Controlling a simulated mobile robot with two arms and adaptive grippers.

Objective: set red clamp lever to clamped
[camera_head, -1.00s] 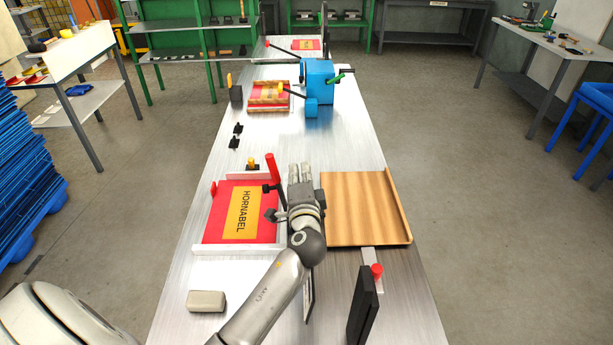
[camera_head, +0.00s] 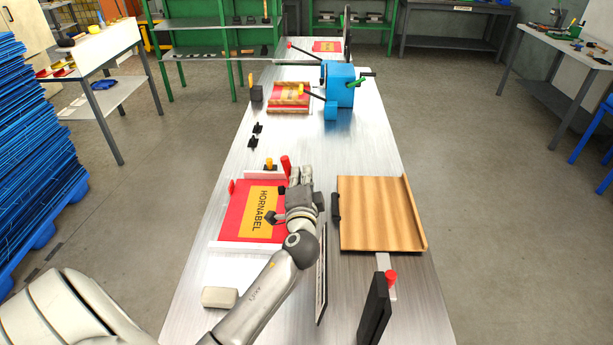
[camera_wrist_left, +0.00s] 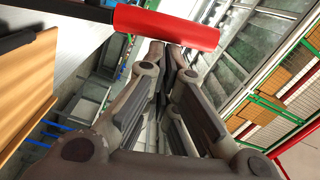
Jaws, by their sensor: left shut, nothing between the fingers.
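The red clamp lever (camera_head: 286,166) stands nearly upright at the back right corner of the frame around the red HORNABEL sheet (camera_head: 238,206). My left gripper (camera_head: 301,174) is just right of the lever and hides its lower part. In the left wrist view the lever's red handle (camera_wrist_left: 167,27) lies across the picture just beyond the fingertips (camera_wrist_left: 172,48), with its dark rod to the left. The fingers are shut and empty. I cannot tell whether they touch the handle. My right gripper is not in view.
A wooden tray (camera_head: 380,215) lies right of the gripper, with a black handle (camera_head: 335,207) at its left edge. A yellow-topped knob (camera_head: 269,163) stands left of the lever. A blue machine (camera_head: 340,82) stands farther back. The bench between is mostly clear.

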